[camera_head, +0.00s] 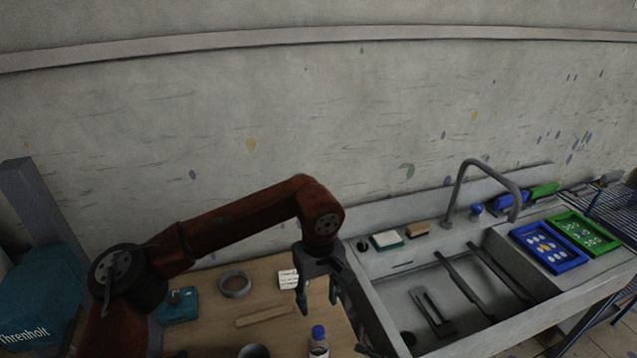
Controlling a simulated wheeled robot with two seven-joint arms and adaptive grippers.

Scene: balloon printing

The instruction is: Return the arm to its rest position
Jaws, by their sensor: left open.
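My left arm comes in from the lower left and reaches over the wooden table (215,321). My left gripper (318,300) hangs pointing down over the table's right part, close to the sink's left edge. Its fingers are apart and nothing shows between them. A bottle with a blue cap (318,339) stands just below it in the picture. A small white card or block (288,279) lies right beside the gripper, to its left. My right gripper is not in view.
The table holds a grey ring (235,285), a wooden strip (264,316) and a teal box (180,306). A metal sink (400,292) with a curved tap (461,184) stands to the right. Blue (570,266) and green (606,246) trays sit on its right side.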

